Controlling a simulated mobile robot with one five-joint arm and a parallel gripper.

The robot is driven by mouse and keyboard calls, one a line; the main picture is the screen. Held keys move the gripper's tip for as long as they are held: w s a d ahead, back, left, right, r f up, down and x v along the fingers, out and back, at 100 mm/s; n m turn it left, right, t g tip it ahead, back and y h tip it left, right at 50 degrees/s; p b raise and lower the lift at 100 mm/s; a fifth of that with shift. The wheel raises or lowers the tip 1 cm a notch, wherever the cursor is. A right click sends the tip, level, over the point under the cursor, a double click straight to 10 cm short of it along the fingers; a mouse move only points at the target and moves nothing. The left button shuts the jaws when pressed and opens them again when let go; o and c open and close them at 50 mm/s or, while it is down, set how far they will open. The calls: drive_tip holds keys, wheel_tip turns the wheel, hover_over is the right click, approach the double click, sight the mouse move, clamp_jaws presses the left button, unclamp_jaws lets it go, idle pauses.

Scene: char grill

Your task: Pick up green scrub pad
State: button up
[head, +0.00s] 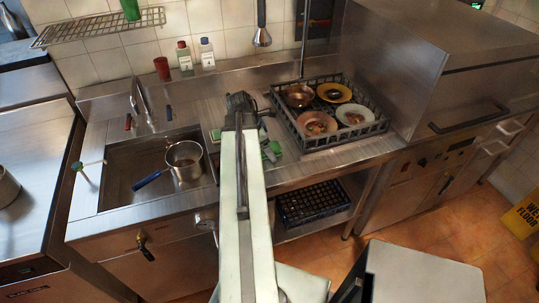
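Small green pads lie on the steel counter between the sink and the dish rack. A green pad (275,147) shows just right of my arm, and another bit of green (216,135) shows left of it. My arm reaches over the counter and partly covers this spot. My gripper (240,106) is at the arm's far end, dark and small, above the counter near the pads. Its fingers cannot be made out, nor whether it touches anything.
A sink (125,178) at the left holds a pot (186,167) with a blue handle. A black dish rack (345,138) with dirty plates and bowls stands right of the pads. Bottles (207,55) and a red cup (162,68) stand at the back wall. A faucet (141,100) rises behind the sink.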

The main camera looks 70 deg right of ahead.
drive_tip(key=shift+r, duration=0.1)
drive_tip(key=c, duration=1.6)
